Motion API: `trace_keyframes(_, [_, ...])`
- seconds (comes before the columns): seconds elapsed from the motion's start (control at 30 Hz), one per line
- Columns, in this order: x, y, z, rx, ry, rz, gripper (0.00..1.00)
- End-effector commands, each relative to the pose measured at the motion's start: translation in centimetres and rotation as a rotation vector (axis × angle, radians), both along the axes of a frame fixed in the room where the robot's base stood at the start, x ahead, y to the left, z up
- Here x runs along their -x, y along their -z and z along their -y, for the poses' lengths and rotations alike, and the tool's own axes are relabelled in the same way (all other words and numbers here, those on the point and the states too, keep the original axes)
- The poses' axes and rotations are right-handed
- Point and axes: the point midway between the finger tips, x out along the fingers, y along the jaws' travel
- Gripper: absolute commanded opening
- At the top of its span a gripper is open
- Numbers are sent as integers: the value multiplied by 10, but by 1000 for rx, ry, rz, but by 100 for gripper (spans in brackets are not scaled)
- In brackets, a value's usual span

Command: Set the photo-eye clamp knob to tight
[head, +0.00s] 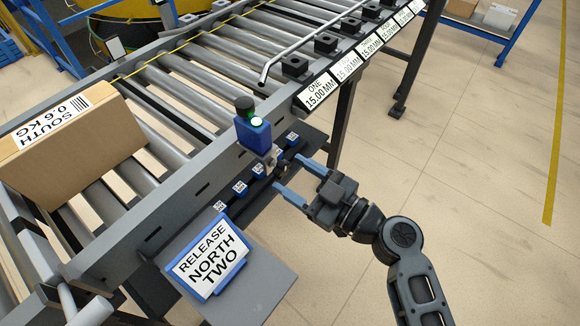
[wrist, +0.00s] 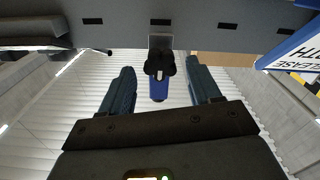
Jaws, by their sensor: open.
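The photo-eye (head: 253,133) is a blue box with a lit green top and a dark cap, mounted on the outer side of the conveyor rail. Its blue housing also shows in the wrist view (wrist: 159,91). The clamp knob (wrist: 160,64) is dark and lobed, on a grey bracket (wrist: 160,42) against the rail. My gripper (head: 293,174) is open and empty, its two blue fingers pointing at the bracket. In the wrist view the fingers stand left and right of the knob, apart from it. Knob markings are not readable, and its depth relative to the fingertips is unclear.
A shelf with several small blue labelled parts (head: 240,188) runs under the rail. A sign reading RELEASE NORTH TWO (head: 208,262) stands at the lower left. A cardboard box (head: 72,142) sits on the rollers.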

Motion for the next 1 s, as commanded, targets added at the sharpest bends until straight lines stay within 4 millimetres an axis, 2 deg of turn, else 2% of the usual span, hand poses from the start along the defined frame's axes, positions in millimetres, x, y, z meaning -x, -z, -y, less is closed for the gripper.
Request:
trace_keyframes(0.2, [-11, -1, -14, 0, 1, 0, 63])
trace_keyframes(0.5, [-12, 0, -15, 1, 1, 0, 62])
trace_keyframes(1.0, [-12, 0, -15, 1, 1, 0, 14])
